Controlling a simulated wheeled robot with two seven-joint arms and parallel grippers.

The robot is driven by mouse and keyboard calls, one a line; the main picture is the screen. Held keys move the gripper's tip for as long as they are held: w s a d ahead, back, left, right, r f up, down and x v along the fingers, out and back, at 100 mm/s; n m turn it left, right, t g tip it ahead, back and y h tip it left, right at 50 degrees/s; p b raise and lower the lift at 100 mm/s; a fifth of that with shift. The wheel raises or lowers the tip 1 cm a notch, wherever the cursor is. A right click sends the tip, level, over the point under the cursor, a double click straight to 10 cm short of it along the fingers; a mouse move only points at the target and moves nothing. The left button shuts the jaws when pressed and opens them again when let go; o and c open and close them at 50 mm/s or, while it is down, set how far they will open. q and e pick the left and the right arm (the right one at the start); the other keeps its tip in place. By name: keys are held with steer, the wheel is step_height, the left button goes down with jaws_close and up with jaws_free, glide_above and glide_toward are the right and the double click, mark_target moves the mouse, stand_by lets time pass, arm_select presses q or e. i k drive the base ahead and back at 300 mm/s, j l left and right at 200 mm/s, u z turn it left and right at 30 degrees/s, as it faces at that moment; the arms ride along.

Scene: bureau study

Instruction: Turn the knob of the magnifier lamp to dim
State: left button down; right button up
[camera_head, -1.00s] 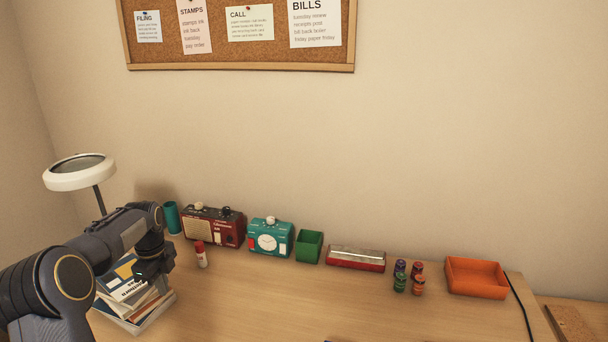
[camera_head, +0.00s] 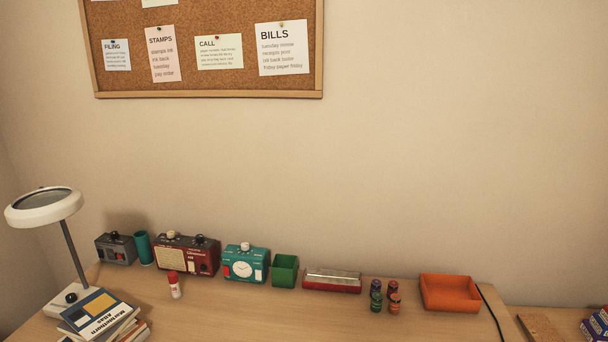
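The magnifier lamp (camera_head: 45,207) stands at the far left of the desk, with a white ring head on a thin dark stem. Its pale base (camera_head: 68,298) is partly hidden behind a stack of books. A small dark spot, possibly the knob (camera_head: 71,297), shows on the base; its setting is too small to tell. Neither of my grippers is in view.
The book stack (camera_head: 100,316) stands close in front of the lamp base. The desk's middle front (camera_head: 270,315) is clear.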

mark_target(70, 298)
steer(key=u, duration=1.6)
steer(key=i+j, duration=0.4)
steer(key=j, duration=0.25)
steer(key=i+j, duration=0.2)
steer(key=i+j+z, duration=0.1)
steer(key=i+j, duration=1)
steer(key=j, duration=0.15)
